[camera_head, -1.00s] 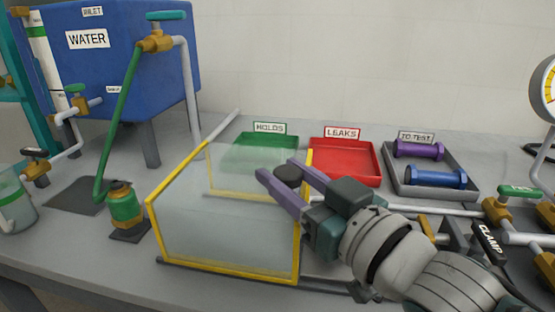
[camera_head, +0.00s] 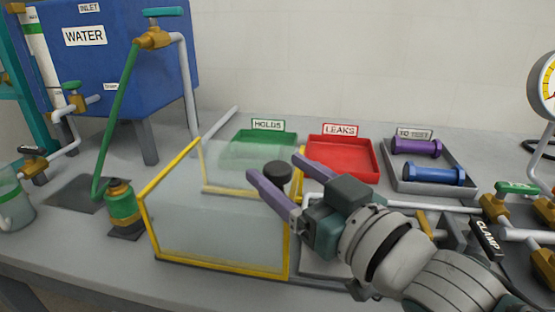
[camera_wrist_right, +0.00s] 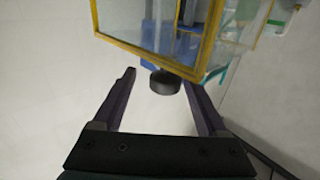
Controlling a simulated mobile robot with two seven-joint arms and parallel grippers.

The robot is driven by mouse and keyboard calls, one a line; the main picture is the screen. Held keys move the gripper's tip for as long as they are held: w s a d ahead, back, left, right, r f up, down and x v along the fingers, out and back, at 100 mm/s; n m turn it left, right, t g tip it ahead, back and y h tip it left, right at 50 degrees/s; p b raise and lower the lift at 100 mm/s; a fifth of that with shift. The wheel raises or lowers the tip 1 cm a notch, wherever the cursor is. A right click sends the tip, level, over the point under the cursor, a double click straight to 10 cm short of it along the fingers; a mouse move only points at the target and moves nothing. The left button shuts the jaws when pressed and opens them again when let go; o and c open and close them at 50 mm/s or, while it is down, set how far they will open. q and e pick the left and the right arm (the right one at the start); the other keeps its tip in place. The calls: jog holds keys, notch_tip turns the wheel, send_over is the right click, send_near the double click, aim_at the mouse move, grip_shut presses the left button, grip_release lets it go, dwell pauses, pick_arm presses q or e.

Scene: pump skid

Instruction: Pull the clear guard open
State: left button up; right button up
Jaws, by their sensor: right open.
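The clear guard (camera_head: 215,228) is a see-through box with yellow edging, standing on the bench at the middle left. Its dark round knob (camera_head: 277,172) is at the upper right of the guard. My right gripper (camera_head: 274,163) is open, with one purple finger on each side of the knob and gaps between. In the right wrist view the knob (camera_wrist_right: 165,82) sits between the open fingertips (camera_wrist_right: 160,79), below the guard's yellow edge (camera_wrist_right: 150,55). My left gripper is not in view.
Green (camera_head: 279,145), red (camera_head: 365,160) and grey (camera_head: 460,188) trays stand behind; the grey one holds purple and blue parts. A green-and-brass fitting (camera_head: 122,204) is left of the guard. Pipes and a clamp (camera_head: 486,238) are at right.

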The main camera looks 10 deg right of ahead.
jog(key=p+v, duration=0.1)
jog(key=v, duration=0.8)
jog(key=shift+s+d, duration=0.15)
jog(key=shift+s, duration=0.15)
jog(key=shift+r, duration=0.1)
